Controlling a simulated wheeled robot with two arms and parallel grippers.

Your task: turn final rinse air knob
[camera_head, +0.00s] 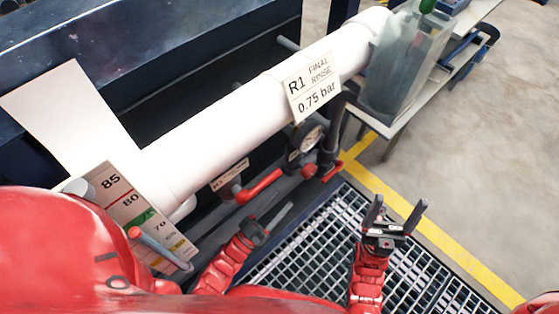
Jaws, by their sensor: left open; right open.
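A white sign (313,86) reading "R1 FINAL RINSE 0.75 bar" hangs on a thick white pipe (225,118). Below it is a round pressure gauge (309,139); its needle is too small to read. A small red part (309,171), which may be the air knob, sits just under the gauge. A red lever handle (262,187) is to its left, near a small tag (229,174). My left gripper (270,217) is open and empty, below the red lever and apart from it. My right gripper (396,210) is open and empty over the grating, right of the gauge.
A scale board (118,197) with numbers 85, 80 and 70 stands at left. A floor grating (318,235) lies under my grippers. A yellow floor line (446,243) runs along its right. A translucent container (403,75) stands on a bench at upper right. Open floor lies at right.

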